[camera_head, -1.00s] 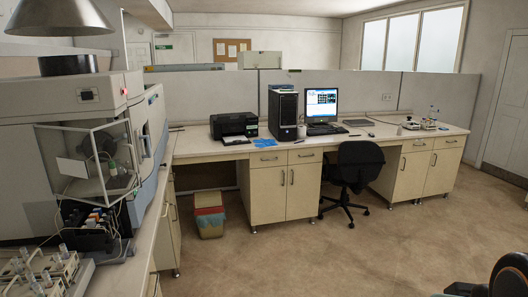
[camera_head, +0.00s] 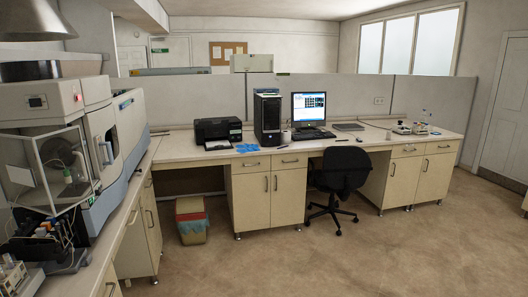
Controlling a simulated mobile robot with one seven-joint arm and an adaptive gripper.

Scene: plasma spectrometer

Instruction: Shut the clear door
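The plasma spectrometer (camera_head: 38,103), a white and grey machine, stands on the bench at the left edge. A clear, box-like cover with pale edges juts from its front, and the clear door (camera_head: 80,150) is part of it. Tubing and a small fitting (camera_head: 67,172) show through the clear panels. I cannot tell how far the door stands open. The left end of the cover is cut off by the picture edge. My gripper is not in view.
Tubes and a dark pump unit (camera_head: 35,249) sit below the cover. The left bench runs to a long bench with a printer (camera_head: 218,130), computer tower (camera_head: 268,118) and monitor (camera_head: 309,106). Open floor lies at the front right.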

